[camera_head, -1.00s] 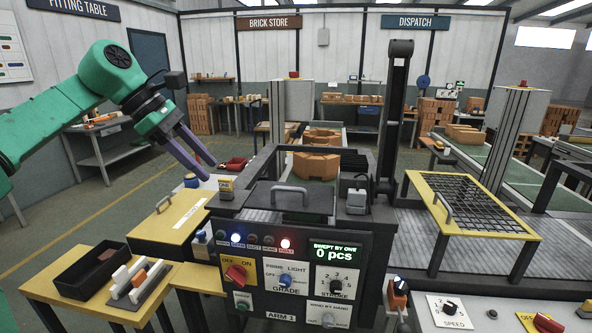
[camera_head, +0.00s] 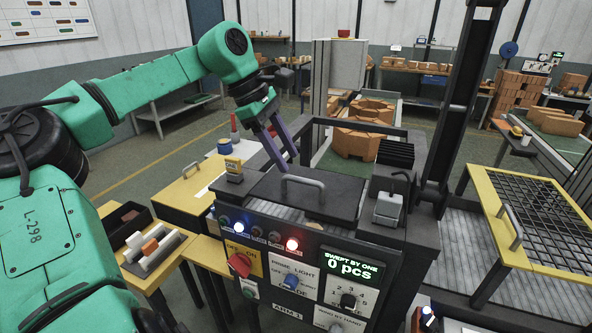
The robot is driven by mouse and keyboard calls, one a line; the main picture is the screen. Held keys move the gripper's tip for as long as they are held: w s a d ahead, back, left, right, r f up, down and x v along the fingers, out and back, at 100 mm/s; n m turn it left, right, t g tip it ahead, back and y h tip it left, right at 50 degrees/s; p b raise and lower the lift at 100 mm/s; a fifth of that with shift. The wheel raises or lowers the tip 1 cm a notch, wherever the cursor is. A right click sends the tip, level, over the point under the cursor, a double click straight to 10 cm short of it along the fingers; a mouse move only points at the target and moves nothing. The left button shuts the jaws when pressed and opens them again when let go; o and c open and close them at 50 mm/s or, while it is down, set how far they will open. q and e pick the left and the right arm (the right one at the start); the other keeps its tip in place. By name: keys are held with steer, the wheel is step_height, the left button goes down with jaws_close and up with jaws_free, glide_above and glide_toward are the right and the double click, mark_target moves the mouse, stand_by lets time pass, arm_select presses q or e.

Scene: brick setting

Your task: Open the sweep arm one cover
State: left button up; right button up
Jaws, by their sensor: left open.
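The cover (camera_head: 341,201) is a dark grey flat lid on top of the machine marked ARM 1, and it lies shut. Its light grey bar handle (camera_head: 304,182) stands up near the lid's front edge. My left gripper (camera_head: 290,161) comes in from the left with two purple fingers pointing down. It is open and empty, above and just behind the handle, apart from it as far as I can see. My right gripper is not in view.
A black post (camera_head: 455,110) rises right of the lid, with a grey block (camera_head: 388,208) beside it. A yellow-topped box (camera_head: 187,190) stands left. A yellow-framed mesh guard (camera_head: 540,210) is at right. The control panel (camera_head: 300,275) faces me below the lid.

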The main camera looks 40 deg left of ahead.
mark_target(301, 179)
arm_select(q)
steer(key=x, duration=0.2)
steer(key=w+x, duration=0.1)
steer(key=x, duration=0.2)
steer(key=shift+w+p, duration=0.1)
steer(key=shift+p, duration=0.2)
steer(key=shift+f, duration=0.15)
steer(key=shift+s, duration=0.35)
steer(key=shift+w, duration=0.15)
jaws_close()
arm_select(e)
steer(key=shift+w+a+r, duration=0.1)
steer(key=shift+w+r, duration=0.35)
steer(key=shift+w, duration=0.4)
